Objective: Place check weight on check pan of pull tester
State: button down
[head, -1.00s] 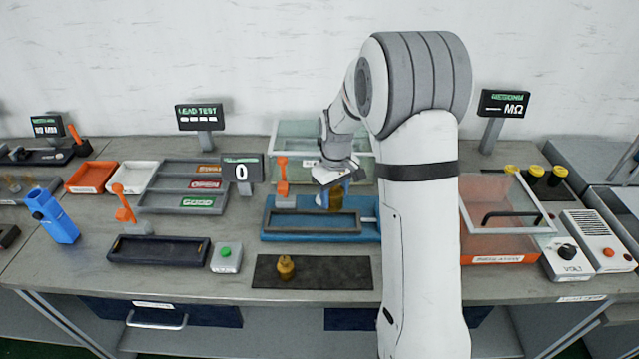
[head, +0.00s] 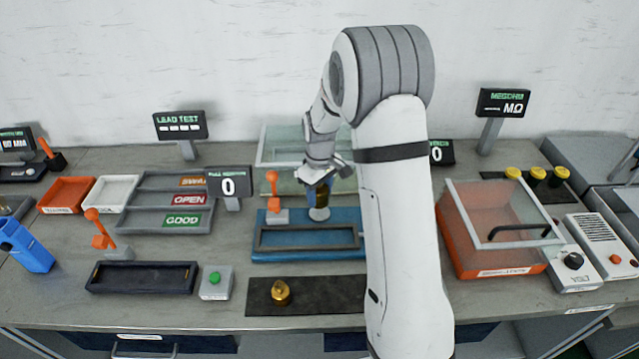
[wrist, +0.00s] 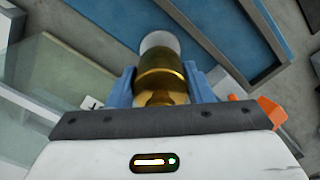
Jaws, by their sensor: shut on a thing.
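My gripper (head: 319,188) is shut on a brass check weight (head: 322,197), which also shows between the blue fingers in the wrist view (wrist: 162,80). The pull tester (head: 257,253) is a blue base with a recessed grey frame and an orange lever. A pale round piece, seemingly the check pan (head: 319,214), is at its back, directly below the weight in the picture. It also shows just past the weight in the wrist view (wrist: 160,41). I cannot tell whether weight and pan touch. My arm hides the tester's right end.
Another brass weight (head: 281,293) stands on a black mat (head: 330,294) in front of the tester. A clear-walled box (head: 274,150) stands behind it. A display reading 0 (head: 229,186) is to the left, and an orange box with a raised clear lid (head: 490,262) to the right.

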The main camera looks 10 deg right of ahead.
aim_at(320, 202)
jog(key=shift+f, duration=1.9)
jog(key=shift+f, duration=0.15)
jog(key=c, duration=0.7)
grip_release()
notch_tip(320, 202, up, 12)
jog(key=shift+s+b, duration=0.1)
jog(key=shift+b, duration=0.2)
jog(key=s+r+m+t, duration=0.1)
jog(key=s+r+m, duration=0.2)
jog(key=s+r, duration=0.75)
jog(key=s+f+m+t, duration=0.1)
jog(key=s+m+t, duration=0.1)
jog(key=s, duration=1.5)
jog(key=shift+m, duration=0.9)
